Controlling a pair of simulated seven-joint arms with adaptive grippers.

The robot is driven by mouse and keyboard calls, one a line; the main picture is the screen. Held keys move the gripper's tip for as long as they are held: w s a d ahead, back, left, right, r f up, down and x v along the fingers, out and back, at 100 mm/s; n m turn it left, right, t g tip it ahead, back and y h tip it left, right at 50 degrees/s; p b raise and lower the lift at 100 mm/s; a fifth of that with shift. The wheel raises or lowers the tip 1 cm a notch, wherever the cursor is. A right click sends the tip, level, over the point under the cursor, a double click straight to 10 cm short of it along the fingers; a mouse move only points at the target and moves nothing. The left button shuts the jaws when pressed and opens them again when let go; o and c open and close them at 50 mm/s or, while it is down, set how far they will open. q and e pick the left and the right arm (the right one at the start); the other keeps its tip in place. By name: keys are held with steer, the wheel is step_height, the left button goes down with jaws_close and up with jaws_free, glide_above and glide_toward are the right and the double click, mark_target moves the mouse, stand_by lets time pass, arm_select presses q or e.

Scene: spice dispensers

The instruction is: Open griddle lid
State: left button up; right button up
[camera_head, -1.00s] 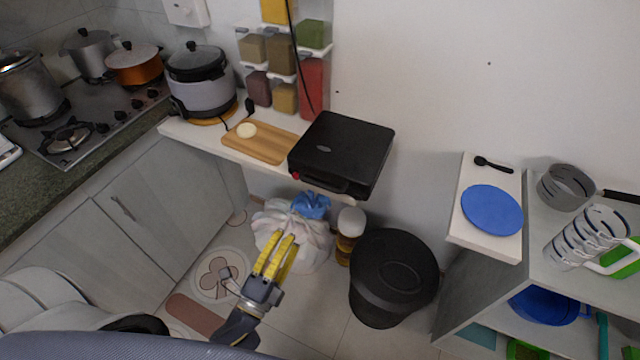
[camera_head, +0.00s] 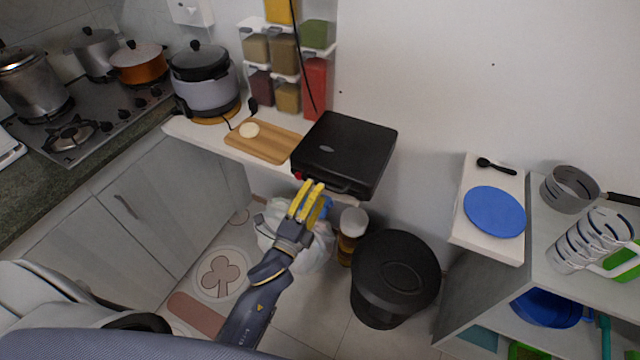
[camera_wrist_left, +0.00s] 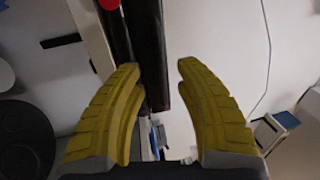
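The black griddle (camera_head: 345,150) stands with its lid closed on the white shelf in the head view. Its handle (camera_head: 343,188) is on the front edge, and a red knob (camera_head: 298,176) is at the front left corner. My left gripper (camera_head: 313,190) is just in front of and below the griddle's front edge. In the left wrist view its two yellow fingers (camera_wrist_left: 162,75) are apart with nothing clearly held between them. The dark griddle edge (camera_wrist_left: 148,45) shows past the fingertips there, with the red knob (camera_wrist_left: 110,3) at the top. My right gripper is not in view.
A wooden board (camera_head: 265,142) with a pale round item (camera_head: 249,129) lies left of the griddle, beside a rice cooker (camera_head: 207,85). Spice dispensers (camera_head: 285,60) and a hanging cable are behind. A black bin (camera_head: 395,275) and a white bag (camera_head: 300,245) are below.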

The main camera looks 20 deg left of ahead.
arm_select(q)
steer(key=shift+x, duration=1.55)
steer(key=shift+o, duration=0.4)
jaws_close()
